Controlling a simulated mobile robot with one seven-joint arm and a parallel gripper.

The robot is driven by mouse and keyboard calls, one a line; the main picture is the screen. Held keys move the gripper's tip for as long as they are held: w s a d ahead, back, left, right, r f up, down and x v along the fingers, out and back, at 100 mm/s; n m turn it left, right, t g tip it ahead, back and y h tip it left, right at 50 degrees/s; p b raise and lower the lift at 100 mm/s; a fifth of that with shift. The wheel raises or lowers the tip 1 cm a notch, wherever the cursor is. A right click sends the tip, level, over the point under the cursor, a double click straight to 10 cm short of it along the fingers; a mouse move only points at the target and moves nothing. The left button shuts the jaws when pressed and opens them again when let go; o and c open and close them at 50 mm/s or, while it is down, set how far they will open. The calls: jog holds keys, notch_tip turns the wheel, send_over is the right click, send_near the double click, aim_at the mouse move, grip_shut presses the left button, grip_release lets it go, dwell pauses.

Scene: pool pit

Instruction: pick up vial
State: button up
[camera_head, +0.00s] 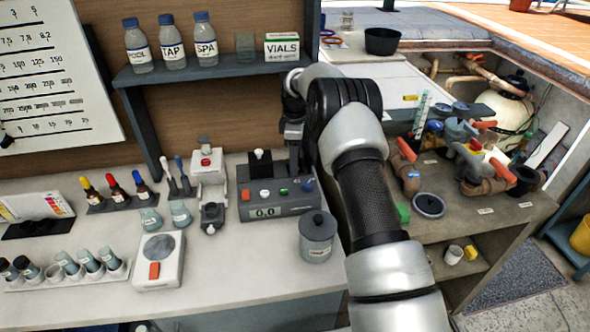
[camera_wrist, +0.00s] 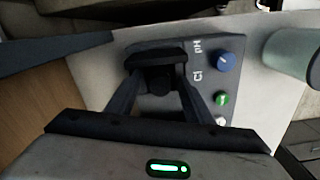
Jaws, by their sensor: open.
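Several small vials stand in a white rack (camera_head: 72,272) at the front left of the bench, some dark-capped (camera_head: 27,267). Two more small glass containers (camera_head: 150,219) stand behind the scale. A grey meter (camera_head: 280,202) with coloured buttons reads "0.0"; a black upright part (camera_head: 260,163) stands on it. My gripper (camera_head: 293,135) points down over the meter's right rear, partly hidden by my arm. In the wrist view my gripper (camera_wrist: 158,85) is open, its fingers on either side of a dark round part on the meter (camera_wrist: 203,75). Whether that part is a vial cap, I cannot tell.
A lidded grey jar (camera_head: 317,236) stands right of the meter. A shelf (camera_head: 190,72) with labelled bottles and a VIALS box (camera_head: 282,46) hangs behind. The front middle of the bench is clear.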

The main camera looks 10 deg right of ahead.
grip_shut()
jog(key=shift+r, duration=0.1)
notch_tip(320, 180, up, 6)
jog(key=shift+r+b, duration=0.2)
jog(key=shift+b, duration=0.1)
jog(key=shift+s+r, duration=0.15)
jog(key=shift+r, duration=0.1)
jog(key=s+d+b, duration=0.1)
jog(key=s+b, duration=0.3)
jog(key=s, duration=1.3)
jog(key=shift+s+d, duration=0.35)
jog(key=shift+r+p, duration=0.65)
jog(key=shift+r, duration=0.05)
